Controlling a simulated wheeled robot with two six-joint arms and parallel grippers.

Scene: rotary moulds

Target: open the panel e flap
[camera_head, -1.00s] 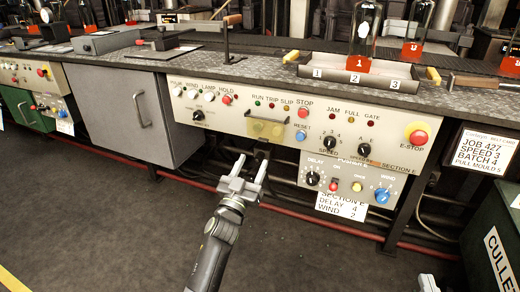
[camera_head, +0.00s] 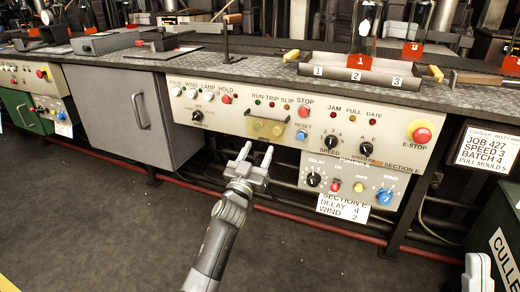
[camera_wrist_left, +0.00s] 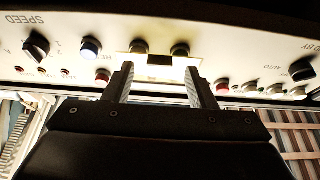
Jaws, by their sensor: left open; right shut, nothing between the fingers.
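The section E panel (camera_head: 315,152) is a cream board on the bench front. Its flap (camera_head: 266,128) is a small yellowish see-through cover, lying flat against the panel below the RUN, TRIP and SLIP lamps. It also shows in the left wrist view, upside down, with a dark tab (camera_wrist_left: 160,60) and round knobs beside it. My left gripper (camera_head: 257,152) is open and empty, just below and in front of the flap; its fingers (camera_wrist_left: 160,86) point at the cover, and contact cannot be told. My right gripper (camera_head: 477,268) is partly in view at the bottom right, shut and empty.
A lower box (camera_head: 349,184) with DELAY and WIND knobs juts below. A grey cabinet (camera_head: 128,112) stands left. The floor in front is clear.

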